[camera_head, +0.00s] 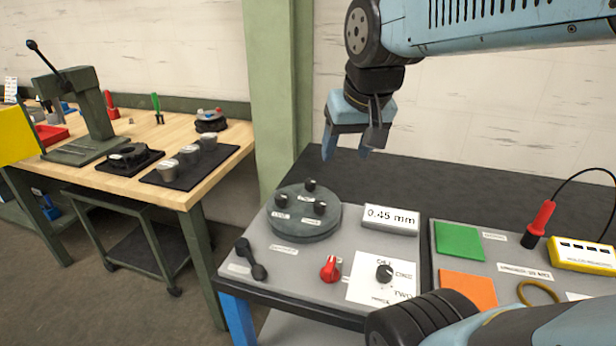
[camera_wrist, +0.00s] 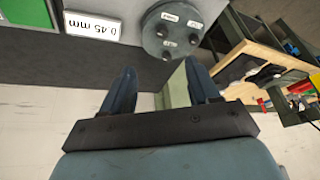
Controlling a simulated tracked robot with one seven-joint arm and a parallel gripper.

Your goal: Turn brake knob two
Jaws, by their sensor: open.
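A round dark grey disc (camera_head: 300,234) stands on the grey bench panel and carries three small black knobs: a left one (camera_head: 282,200), a back one (camera_head: 310,185) and a right one (camera_head: 319,206). White labels sit by them, too small to read, so I cannot tell which is brake knob two. The disc also shows at the top of the wrist view (camera_wrist: 153,22). My gripper (camera_head: 347,152) is open and empty, pointing down above and behind the disc, clear of it. In the wrist view its two fingers (camera_wrist: 160,76) are spread apart.
A display reading 0.45 mm (camera_head: 390,219) stands right of the disc. In front are a black lever (camera_head: 252,262), a red knob (camera_head: 330,268) and a black selector knob (camera_head: 384,272) on a white card with a TWO mark. A wooden workbench (camera_head: 225,140) stands left.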

